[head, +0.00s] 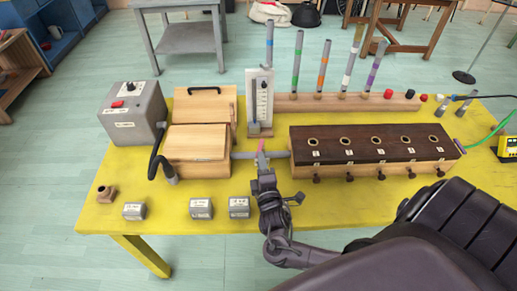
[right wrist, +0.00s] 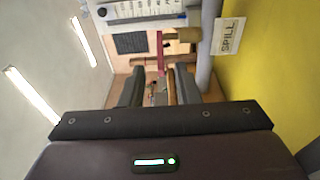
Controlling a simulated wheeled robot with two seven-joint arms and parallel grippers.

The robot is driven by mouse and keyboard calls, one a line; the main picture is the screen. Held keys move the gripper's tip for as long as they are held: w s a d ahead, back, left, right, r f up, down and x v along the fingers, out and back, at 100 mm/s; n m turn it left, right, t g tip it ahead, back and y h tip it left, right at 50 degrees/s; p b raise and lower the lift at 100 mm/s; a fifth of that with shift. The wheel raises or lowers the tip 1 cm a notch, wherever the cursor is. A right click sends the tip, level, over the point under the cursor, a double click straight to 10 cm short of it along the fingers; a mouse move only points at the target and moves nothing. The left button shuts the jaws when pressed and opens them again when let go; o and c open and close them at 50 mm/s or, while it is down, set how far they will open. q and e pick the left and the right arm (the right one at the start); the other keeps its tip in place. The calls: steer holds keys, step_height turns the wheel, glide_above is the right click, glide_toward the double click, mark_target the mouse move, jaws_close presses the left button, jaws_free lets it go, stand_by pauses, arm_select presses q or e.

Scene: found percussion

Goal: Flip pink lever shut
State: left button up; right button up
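The pink lever (head: 261,146) stands up at the grey pipe (head: 244,155) between the wooden bellows box and the long dark-topped box. In the right wrist view the pink lever (right wrist: 161,52) shows just beyond the fingertips, roughly in line with the gap between them. My right gripper (head: 263,168) is in front of the lever, and its fingers partly hide the pipe. In the right wrist view the gripper (right wrist: 159,76) is open, with nothing clearly held between its fingers. I cannot tell whether a finger touches the lever. My left gripper is not in view.
The long dark-topped box (head: 370,144) is close on the right, the wooden box (head: 198,147) on the left. A gauge board (head: 260,98) stands behind the lever. Several grey blocks (head: 200,208) sit along the yellow table's front (head: 170,222).

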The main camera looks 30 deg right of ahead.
steer(key=x, duration=0.5)
jaws_close()
